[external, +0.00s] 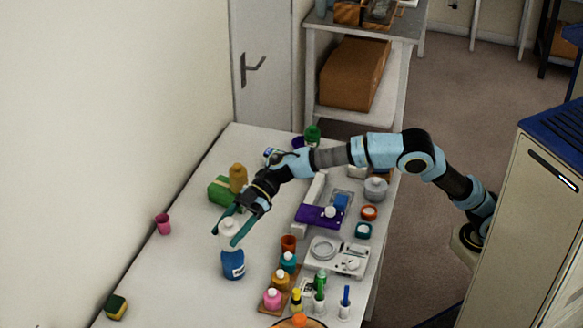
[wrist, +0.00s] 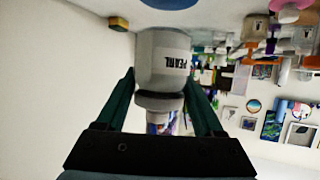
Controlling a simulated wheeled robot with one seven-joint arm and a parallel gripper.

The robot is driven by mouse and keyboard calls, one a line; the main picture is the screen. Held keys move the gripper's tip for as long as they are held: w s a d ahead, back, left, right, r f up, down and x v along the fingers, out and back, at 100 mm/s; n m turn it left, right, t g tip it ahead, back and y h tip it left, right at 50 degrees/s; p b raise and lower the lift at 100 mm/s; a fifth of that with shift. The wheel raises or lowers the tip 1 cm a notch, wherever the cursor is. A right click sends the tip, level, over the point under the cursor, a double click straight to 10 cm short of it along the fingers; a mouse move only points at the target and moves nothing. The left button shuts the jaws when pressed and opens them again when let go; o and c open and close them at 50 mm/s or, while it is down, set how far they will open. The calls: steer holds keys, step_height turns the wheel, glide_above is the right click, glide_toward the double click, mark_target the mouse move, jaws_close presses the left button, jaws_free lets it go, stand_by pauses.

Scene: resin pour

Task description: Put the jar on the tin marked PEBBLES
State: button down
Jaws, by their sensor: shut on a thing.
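My gripper (external: 227,237) is shut on a pale grey-white jar (external: 230,229) and holds it upright over the table. In the wrist view my gripper (wrist: 160,92) has its two green fingers on either side of the jar (wrist: 163,58), whose label appears to read PEARL, upside down in the picture. Directly below the jar is a blue container (external: 233,264) with a white label too small to read. A bit of its blue surface (wrist: 180,4) shows past the jar's base. I cannot tell whether jar and blue container touch, or make out the word PEBBLES.
A green box (external: 220,193), a mustard bottle (external: 238,176), a pink cup (external: 163,224) and a sponge (external: 116,306) stand to the left. An orange cup (external: 288,243), several small bottles and a white scale (external: 338,256) crowd the right.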

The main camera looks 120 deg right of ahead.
mark_target(232, 236)
steer(key=shift+f, duration=1.6)
steer(key=shift+f, duration=0.1)
jaws_free()
steer(key=shift+f, duration=0.1)
steer(key=shift+s+d+r, duration=0.15)
steer(key=shift+r, duration=0.1)
steer(key=b+v, duration=0.1)
steer(key=v, duration=1)
steer(key=shift+s+r, duration=0.2)
steer(key=shift+s, duration=0.1)
